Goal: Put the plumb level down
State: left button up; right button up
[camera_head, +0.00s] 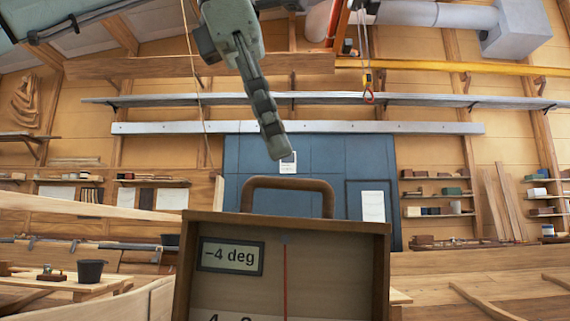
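The plumb level (218,226) is a brown wooden case with a curved handle on top. It stands upright at the bottom centre of the head view, with its lower part cut off by the frame edge. Its face has a small display reading "-4 deg" and a thin red vertical line. My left gripper (275,148) hangs down from the top, its tips a little above the level's handle (288,183) in the picture, with a gap between them. Its fingers are seen edge-on, so their opening does not show. My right gripper is out of view.
A workbench with a dark bucket (91,271) stands at lower left. Pale planks of the hull cross the lower left and lower right. A rope with a hook (368,88) hangs at upper centre right. Shelves (438,197) line the back wall.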

pick_arm(q)
jog(key=shift+v, duration=1.55)
dwell(1.9)
